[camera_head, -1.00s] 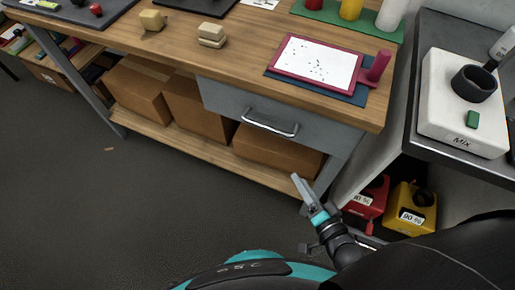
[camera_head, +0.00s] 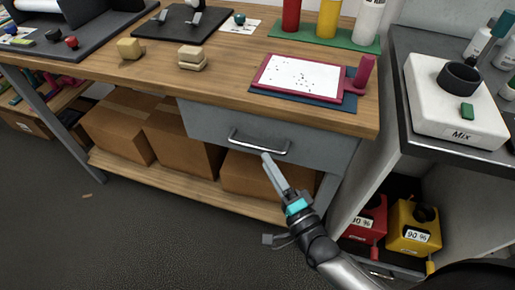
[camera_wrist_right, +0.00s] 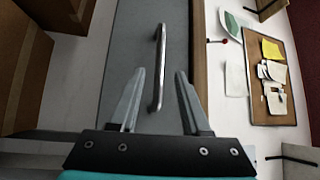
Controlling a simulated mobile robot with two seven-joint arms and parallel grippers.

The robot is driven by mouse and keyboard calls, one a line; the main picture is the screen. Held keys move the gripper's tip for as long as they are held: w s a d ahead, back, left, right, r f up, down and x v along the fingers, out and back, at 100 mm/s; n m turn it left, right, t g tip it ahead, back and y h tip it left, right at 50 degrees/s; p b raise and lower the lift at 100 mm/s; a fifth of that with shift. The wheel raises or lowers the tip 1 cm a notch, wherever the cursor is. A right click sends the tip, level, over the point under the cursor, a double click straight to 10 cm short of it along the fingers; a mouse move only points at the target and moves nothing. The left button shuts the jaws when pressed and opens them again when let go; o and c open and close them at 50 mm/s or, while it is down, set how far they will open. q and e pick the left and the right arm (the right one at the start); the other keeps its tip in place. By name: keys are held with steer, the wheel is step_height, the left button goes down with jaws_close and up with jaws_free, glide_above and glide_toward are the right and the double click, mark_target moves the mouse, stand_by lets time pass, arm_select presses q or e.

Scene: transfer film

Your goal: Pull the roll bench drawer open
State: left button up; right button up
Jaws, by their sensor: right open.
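The grey drawer (camera_head: 310,149) sits under the right part of the wooden bench top and looks shut. Its curved metal handle (camera_head: 259,145) runs across the front; it also shows in the right wrist view (camera_wrist_right: 159,62). My right gripper (camera_head: 268,162) is just in front of and below the handle, near its middle. In the right wrist view its two fingers (camera_wrist_right: 158,88) are apart, with the lower end of the handle showing between them. I cannot tell how far the fingertips are from the handle. My left gripper is not in view.
Cardboard boxes (camera_head: 184,143) fill the shelf under the bench. A pink-framed board (camera_head: 258,82) lies on the bench top above the drawer. A grey cabinet with red (camera_head: 364,220) and yellow (camera_head: 402,233) containers stands to the right. Dark floor lies open in front.

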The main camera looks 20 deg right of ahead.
mark_target(258, 146)
steer(key=x, duration=0.6)
steer(key=shift+w+b, duration=0.1)
steer(key=shift+b, duration=0.3)
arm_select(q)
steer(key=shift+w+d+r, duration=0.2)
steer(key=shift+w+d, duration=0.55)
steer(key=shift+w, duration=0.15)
arm_select(e)
jaws_close()
